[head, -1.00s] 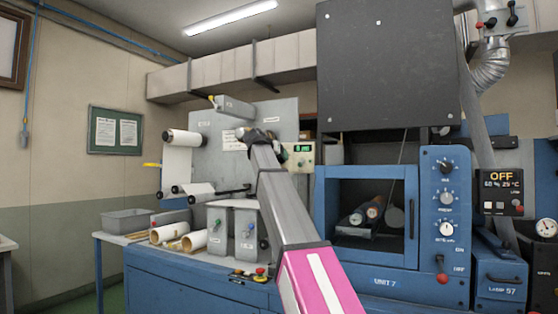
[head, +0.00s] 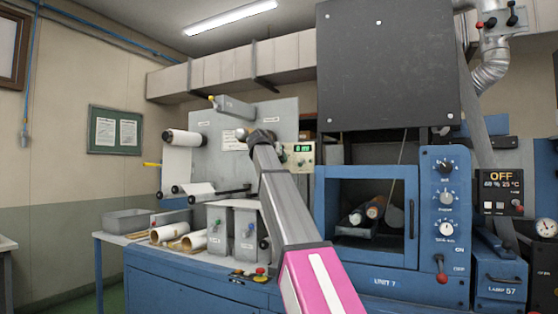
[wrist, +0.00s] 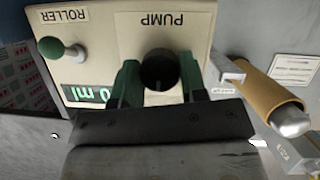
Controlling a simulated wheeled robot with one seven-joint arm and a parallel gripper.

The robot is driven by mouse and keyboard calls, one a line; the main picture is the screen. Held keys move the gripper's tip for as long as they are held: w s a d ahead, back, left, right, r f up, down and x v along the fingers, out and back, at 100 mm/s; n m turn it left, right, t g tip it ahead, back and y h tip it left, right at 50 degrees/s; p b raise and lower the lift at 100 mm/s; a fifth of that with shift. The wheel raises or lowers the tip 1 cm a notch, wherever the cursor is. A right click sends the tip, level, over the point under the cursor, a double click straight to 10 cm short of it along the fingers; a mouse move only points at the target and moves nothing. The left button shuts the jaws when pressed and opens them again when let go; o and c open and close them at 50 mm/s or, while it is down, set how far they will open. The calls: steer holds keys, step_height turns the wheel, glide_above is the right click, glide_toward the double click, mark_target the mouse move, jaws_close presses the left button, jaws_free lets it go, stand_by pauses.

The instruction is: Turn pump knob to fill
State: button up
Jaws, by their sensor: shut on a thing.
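The pump knob (wrist: 159,72) is a round black knob on a cream control panel (wrist: 205,30), below an upside-down PUMP label in the wrist view. My gripper (wrist: 158,84) has its two green fingers on either side of the knob and is shut on it. The knob's pointer is too dark to read. A green display (wrist: 92,95) on the panel reads 0 ml, partly hidden by a finger. In the head view the panel (head: 301,160) shows just right of my arm's end; my arm hides the knob and most of the gripper.
A green-tipped ROLLER lever (wrist: 62,48) sits beside the pump knob. On the other side is a tan roll (wrist: 268,88) with a metal end. In the head view, two grey boxes (head: 245,235) stand below my arm, and a blue cabinet (head: 325,240) is to its right.

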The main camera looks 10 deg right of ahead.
steer(key=shift+s+d+m+t+y, duration=0.1)
steer(key=shift+m+t+y, duration=0.6)
steer(key=shift+m, duration=0.7)
steer(key=shift+s+d+m+t+y, duration=0.1)
steer(key=shift+m+t+y, duration=0.6)
steer(key=shift+m, duration=0.7)
steer(key=o, duration=0.9)
steer(key=v, duration=1)
steer(key=shift+s+a+r, duration=0.1)
steer(key=shift+s+r, duration=0.1)
steer(key=shift+s, duration=0.1)
